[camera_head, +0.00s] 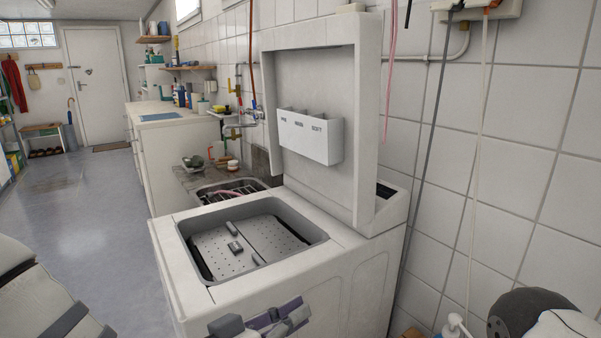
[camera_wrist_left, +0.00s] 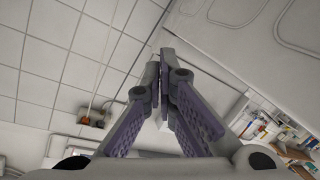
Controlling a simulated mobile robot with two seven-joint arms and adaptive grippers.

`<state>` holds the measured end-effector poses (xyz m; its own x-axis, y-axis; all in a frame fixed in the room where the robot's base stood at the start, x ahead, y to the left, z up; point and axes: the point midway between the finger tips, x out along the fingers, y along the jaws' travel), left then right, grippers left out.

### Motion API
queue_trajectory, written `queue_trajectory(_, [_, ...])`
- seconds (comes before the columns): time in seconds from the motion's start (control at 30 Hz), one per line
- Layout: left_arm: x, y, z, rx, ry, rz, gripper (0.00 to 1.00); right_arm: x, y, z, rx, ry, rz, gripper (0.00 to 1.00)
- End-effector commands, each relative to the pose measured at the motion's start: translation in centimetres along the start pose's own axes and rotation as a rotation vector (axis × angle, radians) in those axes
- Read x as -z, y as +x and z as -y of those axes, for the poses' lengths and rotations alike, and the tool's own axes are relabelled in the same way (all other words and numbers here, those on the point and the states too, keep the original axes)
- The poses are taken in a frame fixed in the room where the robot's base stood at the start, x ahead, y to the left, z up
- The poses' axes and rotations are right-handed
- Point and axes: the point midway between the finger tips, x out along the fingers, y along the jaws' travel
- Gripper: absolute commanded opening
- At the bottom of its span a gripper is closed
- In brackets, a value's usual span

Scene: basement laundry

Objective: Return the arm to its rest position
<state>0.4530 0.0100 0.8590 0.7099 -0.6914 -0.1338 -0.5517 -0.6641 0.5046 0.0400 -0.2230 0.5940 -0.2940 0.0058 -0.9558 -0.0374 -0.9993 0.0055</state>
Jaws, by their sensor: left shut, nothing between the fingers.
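My left arm comes in at the lower left of the head view. My left gripper (camera_head: 286,314), grey with purple pads, is at the bottom edge in front of the white top-loading washing machine (camera_head: 345,275). In the left wrist view the left gripper's fingers (camera_wrist_left: 160,62) meet at the tips; they are shut with nothing between them. The machine's lid (camera_head: 368,130) stands open, with a white three-part dispenser (camera_head: 311,138) on its inside. The right gripper is not in view.
A sink (camera_head: 232,190) and a long white counter (camera_head: 170,132) stand beyond the machine along the tiled wall. The grey floor (camera_head: 85,240) is open to the left. Hoses and cords hang on the wall at right. A white pump bottle (camera_head: 456,325) shows at the bottom right.

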Motion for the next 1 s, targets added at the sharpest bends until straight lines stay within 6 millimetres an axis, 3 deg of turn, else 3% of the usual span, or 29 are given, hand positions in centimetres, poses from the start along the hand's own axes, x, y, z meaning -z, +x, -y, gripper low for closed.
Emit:
queue_trajectory(0.03, [-4.2,-1.4,0.9,0.056,-0.037,0.118,0.00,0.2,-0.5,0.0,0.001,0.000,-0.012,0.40])
queue_trajectory(0.1, [-10.3,-4.2,2.6,0.154,-0.097,0.294,0.00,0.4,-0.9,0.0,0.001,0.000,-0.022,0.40])
queue_trajectory(0.17, [-15.3,-7.5,3.7,0.241,-0.143,0.444,0.00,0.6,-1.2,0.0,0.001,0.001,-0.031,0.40])
queue_trajectory(0.2, [-18.3,-10.0,4.3,0.300,-0.171,0.543,0.00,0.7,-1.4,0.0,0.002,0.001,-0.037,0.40])
queue_trajectory(0.27, [-22.4,-14.4,5.0,0.393,-0.210,0.693,0.00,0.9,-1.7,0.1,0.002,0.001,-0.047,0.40])
queue_trajectory(0.3, [-24.7,-17.7,5.2,0.456,-0.234,0.790,0.00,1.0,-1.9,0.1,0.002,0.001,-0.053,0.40])
queue_trajectory(0.4, [-28.9,-25.9,5.5,0.616,-0.282,1.012,0.00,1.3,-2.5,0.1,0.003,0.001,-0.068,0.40])
queue_trajectory(0.5, [-30.8,-32.9,5.2,0.755,-0.310,1.181,0.00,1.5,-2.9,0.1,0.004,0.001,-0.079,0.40])
queue_trajectory(0.63, [-31.4,-38.1,4.9,0.865,-0.325,1.301,0.00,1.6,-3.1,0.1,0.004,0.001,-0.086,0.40])
queue_trajectory(0.73, [-31.5,-39.3,4.8,0.892,-0.330,1.329,0.00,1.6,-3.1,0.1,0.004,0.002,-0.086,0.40])
queue_trajectory(1.0, [-31.6,-39.3,4.8,0.892,-0.331,1.328,0.00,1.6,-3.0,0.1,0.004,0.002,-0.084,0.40])
